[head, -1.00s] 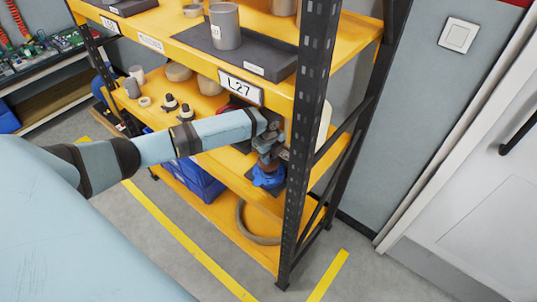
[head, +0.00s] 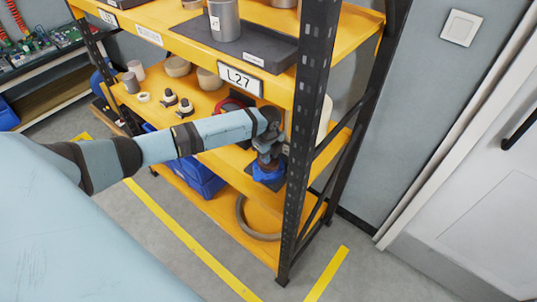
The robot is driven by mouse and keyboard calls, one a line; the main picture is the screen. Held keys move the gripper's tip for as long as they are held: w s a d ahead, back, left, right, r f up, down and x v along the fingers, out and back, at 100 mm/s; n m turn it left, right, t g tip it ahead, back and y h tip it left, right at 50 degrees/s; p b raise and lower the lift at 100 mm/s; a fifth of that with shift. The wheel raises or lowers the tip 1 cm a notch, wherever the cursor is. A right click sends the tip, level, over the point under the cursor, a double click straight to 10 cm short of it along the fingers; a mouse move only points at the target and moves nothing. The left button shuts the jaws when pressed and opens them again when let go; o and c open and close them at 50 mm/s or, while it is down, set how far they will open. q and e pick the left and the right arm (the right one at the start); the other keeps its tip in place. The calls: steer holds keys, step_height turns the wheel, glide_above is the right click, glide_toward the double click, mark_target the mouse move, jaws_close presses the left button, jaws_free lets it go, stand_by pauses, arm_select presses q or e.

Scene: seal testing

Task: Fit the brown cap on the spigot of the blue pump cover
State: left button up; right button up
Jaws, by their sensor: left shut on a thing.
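The blue pump cover (head: 268,174) sits on the middle yellow shelf, just behind the front rack post. My left gripper (head: 268,160) points down right over it and hides much of its top. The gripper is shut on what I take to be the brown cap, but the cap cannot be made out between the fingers. The spigot is hidden too, so I cannot tell whether cap and spigot touch. My right gripper is not in view.
The black rack post (head: 311,110) stands close to the right of my left gripper. The upper shelf with the L27 label (head: 240,79) hangs above my forearm. Black-topped parts (head: 185,107) and tan bowls (head: 178,67) stand further left on the middle shelf.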

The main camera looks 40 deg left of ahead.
arm_select(q)
steer(key=shift+f, duration=0.7)
steer(key=o, duration=1)
step_height(320, 180, up, 7)
steer(key=p, duration=0.6)
steer(key=shift+r+p, duration=0.1)
steer(key=shift+p, duration=0.25)
